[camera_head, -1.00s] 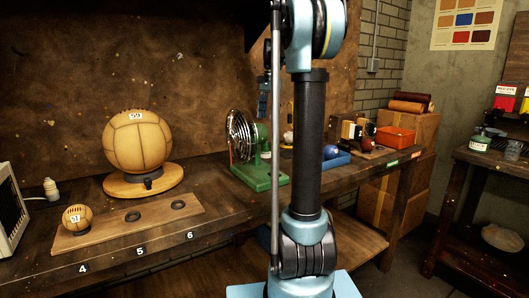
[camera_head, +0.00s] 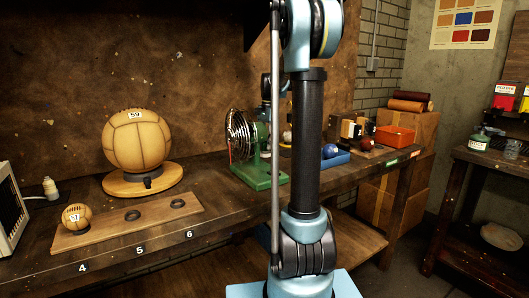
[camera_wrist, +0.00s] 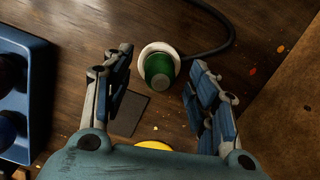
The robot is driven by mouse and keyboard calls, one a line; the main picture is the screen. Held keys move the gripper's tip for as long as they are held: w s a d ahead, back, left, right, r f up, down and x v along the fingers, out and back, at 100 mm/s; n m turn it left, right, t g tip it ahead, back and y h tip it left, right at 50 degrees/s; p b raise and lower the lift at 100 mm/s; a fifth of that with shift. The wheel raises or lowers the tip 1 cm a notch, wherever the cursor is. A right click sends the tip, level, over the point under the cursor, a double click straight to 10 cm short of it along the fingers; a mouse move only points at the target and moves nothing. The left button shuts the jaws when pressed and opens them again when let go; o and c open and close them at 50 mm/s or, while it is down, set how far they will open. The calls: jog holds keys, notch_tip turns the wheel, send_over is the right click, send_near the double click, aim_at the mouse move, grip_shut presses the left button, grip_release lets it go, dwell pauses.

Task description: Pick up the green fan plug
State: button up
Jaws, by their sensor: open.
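In the wrist view the green plug (camera_wrist: 158,70) lies on the dark wooden bench, seen from above. It has a white round rim, and a dark cable leads off to the upper right. My gripper (camera_wrist: 158,58) is open above it, with one finger on either side and nothing held. I cannot tell how far above the plug the fingertips are. In the head view the green fan (camera_head: 265,172) with its metal cage stands on the bench. My arm hides the space right of the fan, and the plug cannot be made out there.
A blue tray (camera_wrist: 42,60) with dark round things is left of my gripper. A flat dark plate (camera_wrist: 130,112) and a yellow object (camera_wrist: 153,144) lie near the plug. The bench edge is on the right. An orange box (camera_head: 394,136) stands further along the bench.

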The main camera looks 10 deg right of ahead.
jog(key=shift+a+f, duration=0.1)
jog(key=shift+f, duration=0.8)
jog(key=shift+s, duration=0.1)
jog(key=c, duration=1.1)
jog(key=shift+r, duration=0.1)
notch_tip(320, 180, up, 9)
jog(key=shift+r, duration=0.2)
